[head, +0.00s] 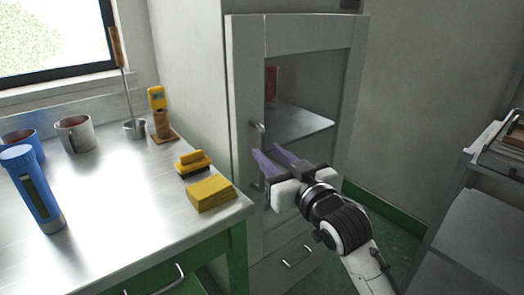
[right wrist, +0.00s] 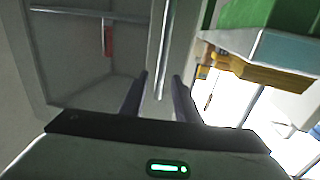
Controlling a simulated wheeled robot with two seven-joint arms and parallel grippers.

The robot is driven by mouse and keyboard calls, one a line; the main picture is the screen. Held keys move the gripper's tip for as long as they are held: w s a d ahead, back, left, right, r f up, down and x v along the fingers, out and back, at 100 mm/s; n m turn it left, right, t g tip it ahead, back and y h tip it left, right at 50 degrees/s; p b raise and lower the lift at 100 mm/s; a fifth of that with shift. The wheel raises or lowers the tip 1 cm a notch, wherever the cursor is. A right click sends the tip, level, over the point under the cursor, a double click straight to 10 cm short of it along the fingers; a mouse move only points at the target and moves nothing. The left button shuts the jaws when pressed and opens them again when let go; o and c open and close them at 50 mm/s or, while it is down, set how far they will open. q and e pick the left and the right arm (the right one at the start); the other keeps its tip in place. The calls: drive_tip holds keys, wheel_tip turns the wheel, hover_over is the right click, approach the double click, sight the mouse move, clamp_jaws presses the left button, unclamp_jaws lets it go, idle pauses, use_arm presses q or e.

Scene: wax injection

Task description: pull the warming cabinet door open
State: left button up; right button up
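The warming cabinet (head: 246,75) stands at the back, with a pale-framed glass door (head: 315,33) that looks shut. Its upright metal handle (head: 257,127) is on the door's left stile and also shows in the right wrist view (right wrist: 164,55). My right gripper (head: 262,154) is open at the handle, its two dark fingers pointing at the door. In the right wrist view (right wrist: 160,76) the handle bar appears in the gap between the fingers; I cannot tell whether they touch it. The fingers partly hide the handle in the head view. My left gripper is out of view.
A metal-topped bench (head: 112,215) stands left of the cabinet, its corner close to my right gripper. A red item (head: 272,82) is inside the cabinet. Grey equipment (head: 478,225) stands at right.

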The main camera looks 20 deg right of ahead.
sight(263, 149)
drive_tip(key=shift+w+a, duration=0.2)
drive_tip(key=shift+w, duration=0.9)
drive_tip(key=shift+w+a, duration=0.15)
drive_tip(key=shift+w, duration=0.9)
clamp_jaws()
